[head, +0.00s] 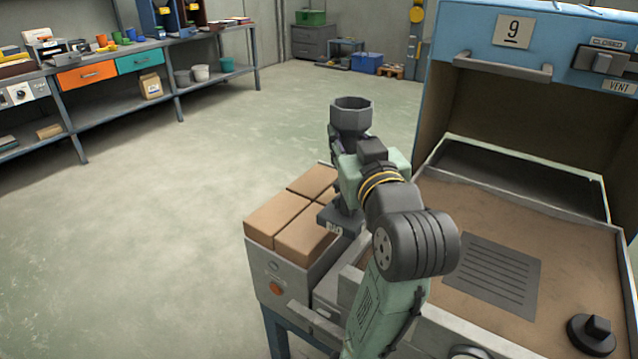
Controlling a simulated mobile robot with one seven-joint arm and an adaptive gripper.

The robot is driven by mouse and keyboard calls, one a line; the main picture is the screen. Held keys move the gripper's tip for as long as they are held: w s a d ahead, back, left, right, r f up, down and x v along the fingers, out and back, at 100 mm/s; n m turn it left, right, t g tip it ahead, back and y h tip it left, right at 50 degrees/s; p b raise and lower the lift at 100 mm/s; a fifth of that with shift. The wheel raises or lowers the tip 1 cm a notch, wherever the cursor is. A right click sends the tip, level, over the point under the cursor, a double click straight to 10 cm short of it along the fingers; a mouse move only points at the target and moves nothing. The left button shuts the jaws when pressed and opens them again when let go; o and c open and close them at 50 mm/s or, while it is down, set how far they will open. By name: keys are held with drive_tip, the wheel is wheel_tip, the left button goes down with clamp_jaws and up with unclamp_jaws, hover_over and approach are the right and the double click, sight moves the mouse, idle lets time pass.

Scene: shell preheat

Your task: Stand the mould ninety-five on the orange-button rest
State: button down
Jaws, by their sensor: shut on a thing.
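The dark grey mould (351,115) is upright, with a wide faceted cup on top. My gripper (342,172) is shut on its middle; the arm hides much of the grip. A dark foot with a small pale label (335,228), apparently the mould's lower end, shows below the gripper. The label is too small to read surely. The rest (262,268) is a grey box with an orange button (276,288) on its front and tan brick blocks on top. The foot overlaps the right side of the bricks; I cannot tell whether it touches them.
Right of the rest, a blue furnace marked 9 (512,31) stands open over a sandy bed with a slotted grey plate (495,272). A black knobbed piece (592,335) is at the bed's near right. A cluttered workbench (120,65) stands far left. The floor between is clear.

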drive_tip(key=shift+w+a+r+p, duration=0.3)
drive_tip(key=shift+w+p, duration=0.35)
drive_tip(key=shift+p, duration=0.4)
drive_tip(key=shift+w+a+f+p, duration=0.15)
drive_tip(key=shift+w+a+p, duration=0.1)
drive_tip(key=shift+w+p, duration=0.5)
drive_tip(key=w+a+f+p, duration=0.1)
drive_tip(key=w+a+f, duration=0.1)
drive_tip(key=w, duration=0.4)
drive_tip(key=w+a+f+p, duration=0.1)
drive_tip(key=w+a+f, duration=0.1)
drive_tip(key=w, duration=0.4)
drive_tip(key=shift+f, duration=0.5)
drive_tip(key=shift+w+f, duration=0.1)
drive_tip(key=shift+f, duration=0.05)
drive_tip(key=shift+f, duration=0.1)
drive_tip(key=c, duration=1.2)
unclamp_jaws()
